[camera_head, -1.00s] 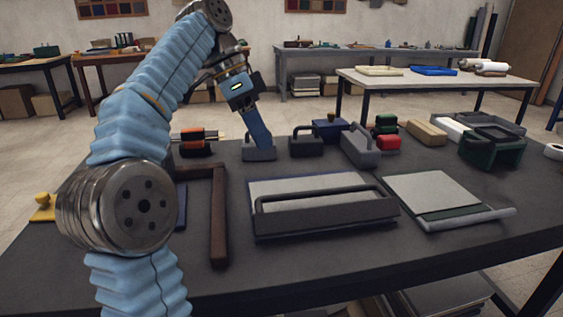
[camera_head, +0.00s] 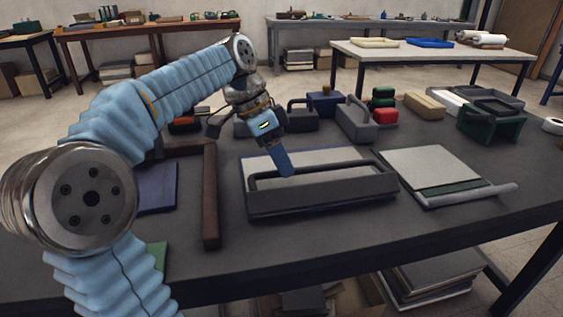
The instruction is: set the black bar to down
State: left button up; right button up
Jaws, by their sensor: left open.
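The finger gap is hardly visible. I cannot tell whether it touches the bar. My right gripper is not in view.
A brown wooden frame (camera_head: 211,200) stands left of the press. A grey board with a light bar (camera_head: 470,195) lies to the right. Behind are handled dark blocks (camera_head: 357,122), a red block (camera_head: 385,116) and a green holder (camera_head: 490,124). The table's front strip is clear.

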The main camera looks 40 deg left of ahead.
pick_arm(q)
jog(key=shift+d+f, duration=0.15)
jog(key=shift+f, duration=0.15)
grip_shut()
jog(key=shift+r, duration=0.1)
